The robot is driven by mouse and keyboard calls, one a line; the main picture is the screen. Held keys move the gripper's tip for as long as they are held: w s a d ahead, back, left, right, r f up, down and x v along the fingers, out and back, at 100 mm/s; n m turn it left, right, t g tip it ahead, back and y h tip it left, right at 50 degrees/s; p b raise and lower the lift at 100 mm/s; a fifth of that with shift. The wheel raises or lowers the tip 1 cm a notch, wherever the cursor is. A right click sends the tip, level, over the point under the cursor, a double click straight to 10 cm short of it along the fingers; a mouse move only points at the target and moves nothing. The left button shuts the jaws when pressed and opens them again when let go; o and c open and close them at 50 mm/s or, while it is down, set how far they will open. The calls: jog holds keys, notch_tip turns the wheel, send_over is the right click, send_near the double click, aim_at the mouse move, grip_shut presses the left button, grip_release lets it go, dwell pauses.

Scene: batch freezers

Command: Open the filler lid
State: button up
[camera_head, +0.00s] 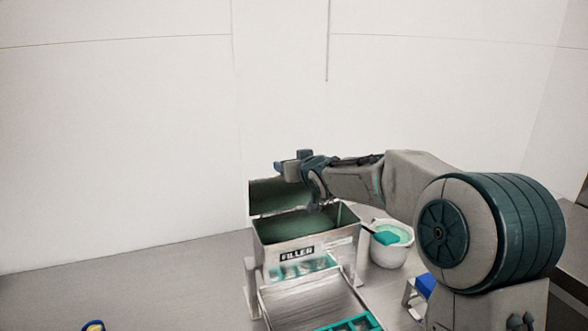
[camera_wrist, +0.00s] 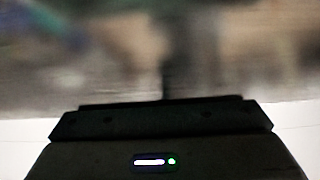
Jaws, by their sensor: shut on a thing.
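The filler (camera_head: 300,254) is a metal box with a "FILLER" label on its front, and its dark greenish inside shows from above. Its lid (camera_head: 268,192) stands raised at the back left of the box, tilted up from the opening. My gripper (camera_head: 294,168) is at the upper edge of the lid, shut on it, with my arm reaching in from the right. In the wrist view a blurred metallic surface (camera_wrist: 80,70), likely the lid, fills the upper part close to the camera. The fingertips and exact grip point are hidden.
A white bucket (camera_head: 388,252) with a teal scoop (camera_head: 385,238) stands right of the filler. A metal chute (camera_head: 308,300) and a teal tray (camera_head: 352,324) are in front. A blue item (camera_head: 426,285) lies at the right. The counter at the left (camera_head: 150,285) is mostly clear.

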jog(key=shift+w+a+f, duration=0.3)
jog(key=shift+w+f, duration=0.05)
jog(key=shift+f, duration=0.05)
jog(key=shift+d+f, duration=0.1)
jog(key=shift+f, duration=0.2)
dwell(0.8)
jog(key=o, duration=1.4)
jog(key=shift+s+d+r+p, duration=0.25)
jog(key=shift+r+p, duration=0.9)
jog(key=shift+r, duration=1.65)
jog(key=shift+s+d+r+p, duration=0.1)
jog(key=shift+s+r+p, duration=0.3)
jog(key=shift+r+p, duration=1.6)
jog(key=shift+s+d+r+p, duration=0.15)
jog(key=shift+s+r+p, duration=0.15)
jog(key=shift+r, duration=3.35)
